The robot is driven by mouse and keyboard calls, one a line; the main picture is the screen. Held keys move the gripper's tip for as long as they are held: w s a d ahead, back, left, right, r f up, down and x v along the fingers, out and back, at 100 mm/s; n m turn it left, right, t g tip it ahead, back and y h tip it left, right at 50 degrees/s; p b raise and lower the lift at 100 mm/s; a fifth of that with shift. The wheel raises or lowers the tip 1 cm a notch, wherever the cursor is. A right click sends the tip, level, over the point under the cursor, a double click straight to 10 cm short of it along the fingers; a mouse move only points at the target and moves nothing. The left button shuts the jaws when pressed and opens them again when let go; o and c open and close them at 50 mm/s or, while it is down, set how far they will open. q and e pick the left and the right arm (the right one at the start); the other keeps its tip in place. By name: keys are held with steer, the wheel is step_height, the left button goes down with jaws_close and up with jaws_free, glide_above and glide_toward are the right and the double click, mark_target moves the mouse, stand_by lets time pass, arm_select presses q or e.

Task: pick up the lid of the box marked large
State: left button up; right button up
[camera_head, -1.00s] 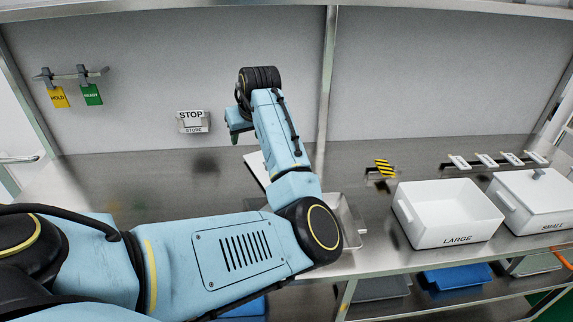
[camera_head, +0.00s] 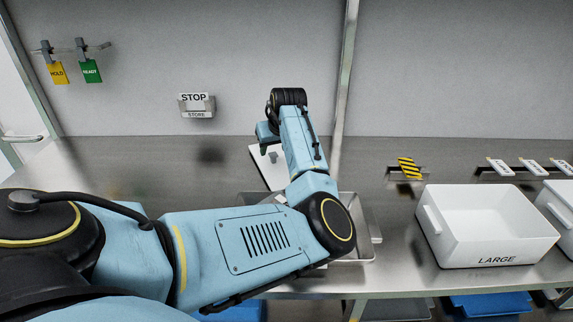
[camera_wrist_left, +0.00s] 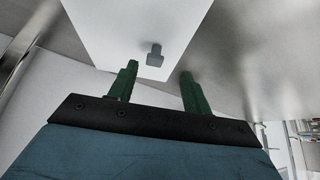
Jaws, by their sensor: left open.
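In the head view the left gripper (camera_head: 267,143) is small, above the lid. The white box marked LARGE (camera_head: 487,250) stands open at the right. My right gripper is out of view.
A metal tray (camera_head: 361,246) sits behind my left forearm. A second white box (camera_head: 562,212) is cut off at the right edge. A striped tag (camera_head: 409,168) and white tags stand behind the boxes. The counter's left part (camera_head: 110,165) is clear.

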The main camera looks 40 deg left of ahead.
mark_target(274, 155)
arm_select(q)
steer(key=shift+w+b+x, duration=0.15)
steer(key=shift+b+x, duration=0.15)
steer(key=shift+x, duration=1.2)
steer(key=shift+w+b+x, duration=0.2)
steer(key=shift+b+x, duration=0.05)
steer(key=shift+x, duration=1.25)
steer(key=shift+d, duration=0.1)
steer(key=shift+r, duration=0.1)
jaws_close()
